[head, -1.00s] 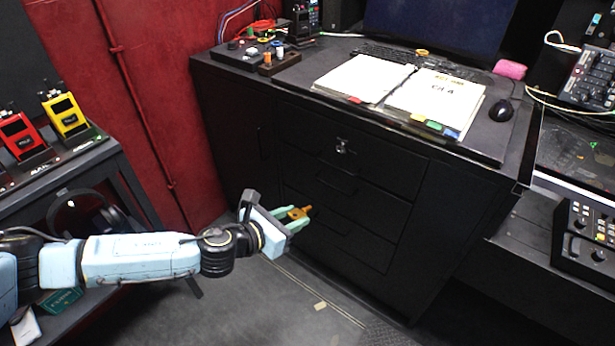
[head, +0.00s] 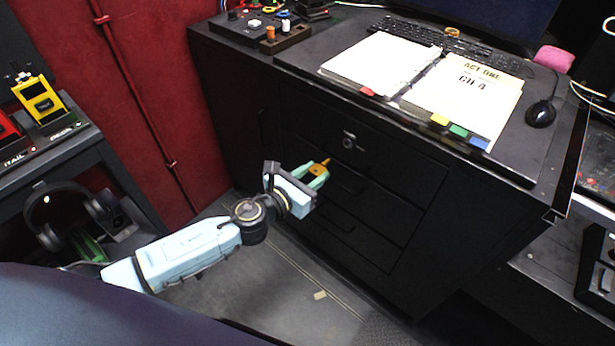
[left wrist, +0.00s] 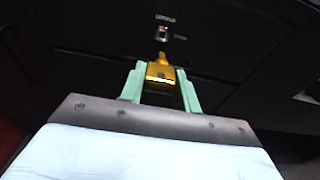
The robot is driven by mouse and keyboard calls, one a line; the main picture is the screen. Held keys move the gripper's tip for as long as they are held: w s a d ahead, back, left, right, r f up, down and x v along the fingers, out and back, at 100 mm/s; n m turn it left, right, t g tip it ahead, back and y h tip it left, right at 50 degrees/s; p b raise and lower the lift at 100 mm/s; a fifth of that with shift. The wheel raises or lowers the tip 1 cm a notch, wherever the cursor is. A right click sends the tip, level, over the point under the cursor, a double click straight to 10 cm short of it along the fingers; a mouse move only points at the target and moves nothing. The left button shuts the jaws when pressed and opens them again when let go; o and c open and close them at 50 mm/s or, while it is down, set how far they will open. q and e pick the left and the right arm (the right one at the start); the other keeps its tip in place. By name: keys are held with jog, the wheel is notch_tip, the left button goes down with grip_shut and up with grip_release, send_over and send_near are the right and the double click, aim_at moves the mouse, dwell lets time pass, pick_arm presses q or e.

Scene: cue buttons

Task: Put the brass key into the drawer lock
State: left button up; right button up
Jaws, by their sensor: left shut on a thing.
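My left gripper (head: 316,171) is shut on the brass key (head: 320,166), in front of the black drawer unit. The key also shows in the left wrist view (left wrist: 160,71), between the two green fingers (left wrist: 161,86), its narrow end pointing away from the gripper. The drawer lock (head: 349,140) is a small silver fitting on the top drawer (head: 400,162). In the left wrist view the lock (left wrist: 163,33) is straight beyond the key's tip, with a gap between them. The key is apart from the lock, below and left of it in the head view. My right gripper is not in view.
An open binder (head: 425,85), a keyboard (head: 440,45) and a mouse (head: 541,113) lie on the desk top above the drawers. Open floor lies below the gripper.

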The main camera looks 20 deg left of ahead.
aim_at(322, 165)
pick_arm(q)
jog(key=x, duration=0.4)
jog(key=shift+w+d+r, duration=0.1)
jog(key=shift+w+r, duration=0.15)
jog(key=shift+r, duration=0.05)
jog(key=shift+x, duration=1.1)
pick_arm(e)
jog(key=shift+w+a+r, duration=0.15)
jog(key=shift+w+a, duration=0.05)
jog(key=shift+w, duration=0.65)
pick_arm(q)
jog(key=shift+r, duration=0.2)
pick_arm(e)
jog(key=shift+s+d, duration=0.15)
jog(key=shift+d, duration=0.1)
pick_arm(q)
jog(key=shift+s, duration=0.15)
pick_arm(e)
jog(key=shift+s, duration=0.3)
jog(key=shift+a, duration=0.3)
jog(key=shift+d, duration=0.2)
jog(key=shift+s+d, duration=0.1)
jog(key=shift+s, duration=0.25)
pick_arm(q)
jog(key=shift+w, duration=0.25)
